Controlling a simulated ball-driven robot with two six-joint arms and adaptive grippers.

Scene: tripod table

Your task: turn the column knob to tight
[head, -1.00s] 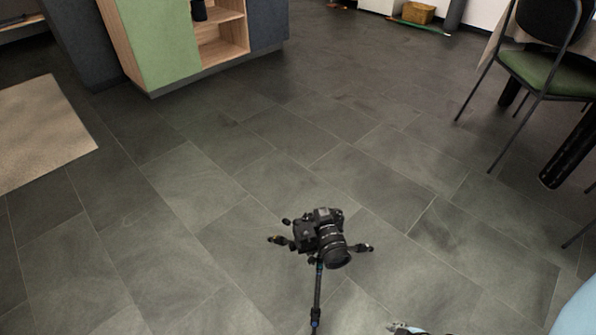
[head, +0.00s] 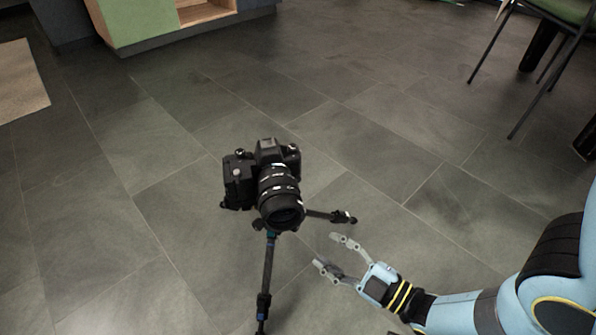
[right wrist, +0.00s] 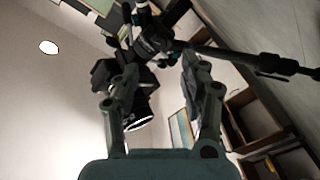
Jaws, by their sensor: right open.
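A black camera with a large lens (head: 263,182) sits on top of a tripod (head: 267,268), whose legs spread below it. The column knob is too small or hidden to make out. My right gripper (head: 325,250) is open and empty, to the right of the tripod and lower in the picture than the camera, apart from it. In the right wrist view, the two fingers of my right gripper (right wrist: 160,72) stand apart. The tripod's hub (right wrist: 150,42) and a leg (right wrist: 250,62) show beyond the fingertips, and the camera (right wrist: 140,108) is partly behind the left finger. My left gripper is not in view.
A green and wood cabinet (head: 140,22) stands at the back left. A chair (head: 485,50) stands at the back right. A beige rug (head: 20,80) lies at the left. The tiled floor (head: 390,130) around the tripod is clear.

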